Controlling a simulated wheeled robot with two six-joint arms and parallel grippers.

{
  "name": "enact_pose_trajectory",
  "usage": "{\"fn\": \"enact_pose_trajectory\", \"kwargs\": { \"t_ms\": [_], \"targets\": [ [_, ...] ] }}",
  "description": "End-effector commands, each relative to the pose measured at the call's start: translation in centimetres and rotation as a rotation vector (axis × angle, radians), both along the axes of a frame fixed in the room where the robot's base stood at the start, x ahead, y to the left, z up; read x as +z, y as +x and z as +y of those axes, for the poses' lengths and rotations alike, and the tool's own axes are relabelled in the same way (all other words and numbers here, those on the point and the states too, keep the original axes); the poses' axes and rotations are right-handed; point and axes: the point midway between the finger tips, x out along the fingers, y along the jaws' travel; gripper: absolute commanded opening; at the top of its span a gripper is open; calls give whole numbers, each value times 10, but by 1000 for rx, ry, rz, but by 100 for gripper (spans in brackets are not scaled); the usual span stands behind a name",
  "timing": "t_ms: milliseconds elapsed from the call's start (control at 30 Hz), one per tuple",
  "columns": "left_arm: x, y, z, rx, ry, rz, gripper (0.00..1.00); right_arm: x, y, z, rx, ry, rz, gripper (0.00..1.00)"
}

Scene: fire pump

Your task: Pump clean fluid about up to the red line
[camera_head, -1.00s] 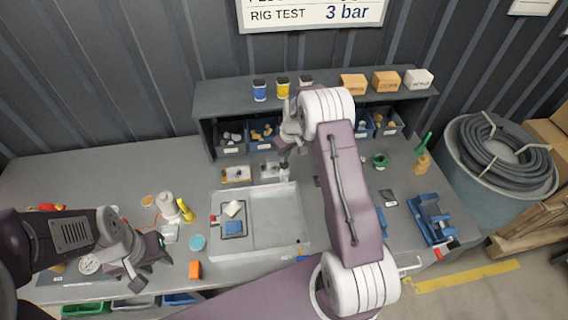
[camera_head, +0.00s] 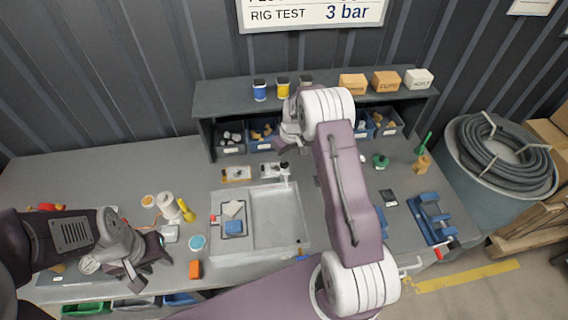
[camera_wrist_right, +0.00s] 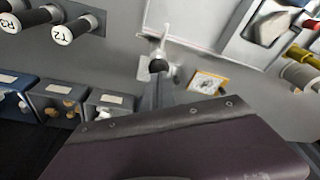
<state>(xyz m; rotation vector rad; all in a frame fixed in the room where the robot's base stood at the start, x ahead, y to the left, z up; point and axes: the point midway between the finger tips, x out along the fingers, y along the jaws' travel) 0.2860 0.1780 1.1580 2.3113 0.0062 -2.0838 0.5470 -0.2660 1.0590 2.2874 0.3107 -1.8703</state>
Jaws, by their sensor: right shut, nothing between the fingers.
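A small pale pump-like fitting (camera_head: 285,175) with a dark knob stands at the back edge of the grey wash tray (camera_head: 275,225). In the right wrist view a dark round knob (camera_wrist_right: 158,66) on a pale fitting is near the picture's middle. My right gripper (camera_head: 284,148) is shut and empty, just above and behind that fitting; I cannot tell whether it touches the knob. My left gripper (camera_head: 146,272) is at the front left of the bench, its fingers apart and empty. I cannot make out a red line or a fluid level.
A shelf (camera_head: 222,97) with bins stands behind.

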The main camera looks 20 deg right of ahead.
Motion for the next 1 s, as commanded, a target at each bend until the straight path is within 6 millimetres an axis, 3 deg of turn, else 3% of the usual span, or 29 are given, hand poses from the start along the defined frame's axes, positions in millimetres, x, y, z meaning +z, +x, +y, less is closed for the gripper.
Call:
{"fn": "enact_pose_trajectory", "kwargs": {
  "t_ms": [1000],
  "targets": [
    [-28, 0, 0, 0, 0, 0, 36, -37, -1, 0, 0, 0, 2, 0]
  ]
}}
